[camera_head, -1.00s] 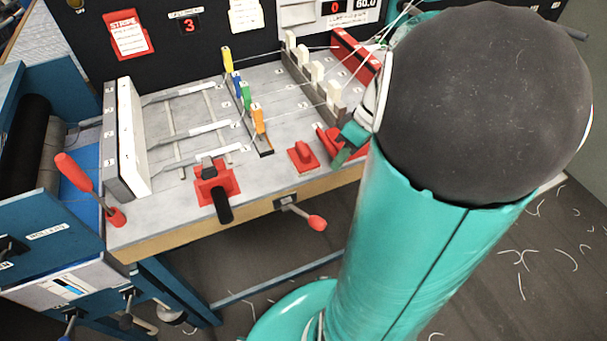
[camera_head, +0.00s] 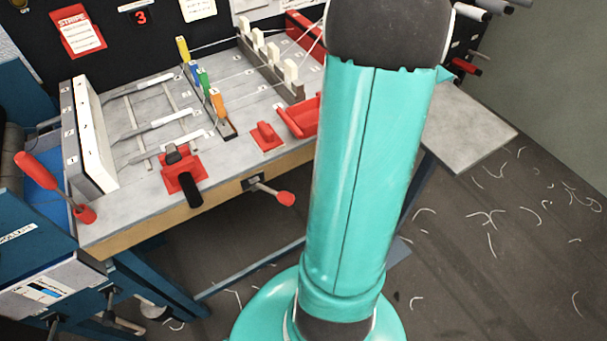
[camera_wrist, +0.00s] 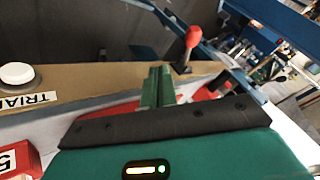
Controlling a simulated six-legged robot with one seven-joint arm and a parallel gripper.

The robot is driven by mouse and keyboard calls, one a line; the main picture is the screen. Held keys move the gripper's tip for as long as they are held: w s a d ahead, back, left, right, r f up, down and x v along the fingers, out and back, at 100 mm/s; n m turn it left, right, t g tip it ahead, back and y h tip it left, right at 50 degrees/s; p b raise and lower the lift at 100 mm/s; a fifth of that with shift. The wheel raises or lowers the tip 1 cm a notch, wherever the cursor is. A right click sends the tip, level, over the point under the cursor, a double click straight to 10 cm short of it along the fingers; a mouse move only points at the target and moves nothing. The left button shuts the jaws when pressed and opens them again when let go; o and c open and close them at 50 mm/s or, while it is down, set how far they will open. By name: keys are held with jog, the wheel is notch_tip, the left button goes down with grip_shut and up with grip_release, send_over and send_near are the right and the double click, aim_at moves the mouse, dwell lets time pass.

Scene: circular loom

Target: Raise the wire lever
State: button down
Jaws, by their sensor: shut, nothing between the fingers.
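A lever with a red knob (camera_head: 285,198) sticks out from the wooden front edge of the loom table. No label naming it as the wire lever is readable. A red-knobbed lever also shows in the wrist view (camera_wrist: 192,38), on a dark plate at the wooden edge, just beyond my gripper's fingers. My gripper (camera_wrist: 158,82) is shut and empty, its green fingers apart from the knob in that picture. In the head view my arm hides the gripper.
A tall red-handled lever (camera_head: 38,172) stands at the table's left corner. A red clamp with a black handle (camera_head: 183,172) and a small red block (camera_head: 266,136) sit near the front edge. A white button (camera_wrist: 17,75) is at the wrist view's left. Wire scraps litter the floor.

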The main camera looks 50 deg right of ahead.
aim_at(275, 192)
jog(key=w+a+f, duration=0.1)
jog(key=a+f, duration=0.5)
jog(key=a, duration=0.3)
jog(key=shift+w+a+f, duration=0.2)
jog(key=shift+w+f, duration=0.15)
jog(key=shift+w, duration=0.05)
